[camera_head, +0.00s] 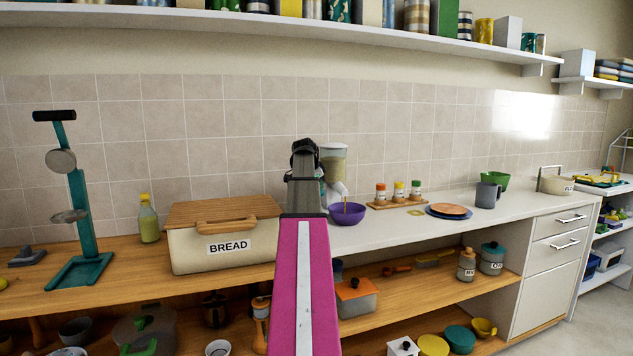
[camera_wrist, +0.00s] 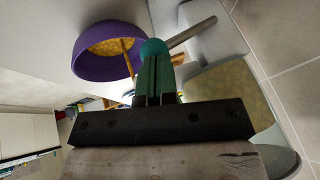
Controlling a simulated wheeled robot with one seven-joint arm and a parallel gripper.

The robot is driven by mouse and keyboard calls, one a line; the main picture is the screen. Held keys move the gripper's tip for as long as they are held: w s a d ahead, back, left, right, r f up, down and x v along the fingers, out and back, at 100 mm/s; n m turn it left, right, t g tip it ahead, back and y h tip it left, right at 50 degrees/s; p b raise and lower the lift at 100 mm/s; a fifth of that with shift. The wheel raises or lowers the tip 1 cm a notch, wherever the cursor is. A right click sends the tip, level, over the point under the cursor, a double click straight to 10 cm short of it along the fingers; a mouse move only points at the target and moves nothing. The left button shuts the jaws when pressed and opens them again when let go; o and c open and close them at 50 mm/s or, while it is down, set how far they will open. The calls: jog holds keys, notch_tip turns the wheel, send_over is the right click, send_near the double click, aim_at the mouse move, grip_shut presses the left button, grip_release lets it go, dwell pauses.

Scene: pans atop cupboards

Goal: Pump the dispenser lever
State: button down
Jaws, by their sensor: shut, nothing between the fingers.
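The dispenser (camera_head: 333,160) stands on the white counter against the tiled wall, with a clear hopper of yellowish contents and a white base. My arm hides part of it in the head view. In the wrist view its hopper (camera_wrist: 222,100) fills the right side, and a grey lever (camera_wrist: 192,34) sticks out toward my fingers. My gripper (camera_wrist: 153,48), with teal fingertips, is shut and empty right beside the lever's end; I cannot tell if they touch. A purple bowl (camera_head: 346,213) sits in front of the dispenser; in the wrist view the bowl (camera_wrist: 98,65) holds yellowish contents and a spoon.
A wooden-lidded bread box (camera_head: 215,245) stands left of my arm. Spice jars on a board (camera_head: 398,203), a plate with an orange disc (camera_head: 449,211) and a grey mug (camera_head: 487,195) stand to the right. A long shelf (camera_head: 220,26) runs above.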

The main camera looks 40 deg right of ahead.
jog(key=shift+s+a+f+t+h, duration=0.1)
jog(key=shift+s+f+t, duration=0.2)
jog(key=shift+f, duration=0.3)
jog(key=shift+s+a+f+t+h, duration=0.1)
jog(key=shift+s+f+t, duration=0.2)
jog(key=shift+f, duration=0.3)
jog(key=shift+s+a+f+t+h, duration=0.1)
jog(key=shift+s+f+t, duration=0.1)
jog(key=shift+f+t, duration=0.3)
jog(key=shift+f, duration=0.2)
jog(key=shift+s+r, duration=0.1)
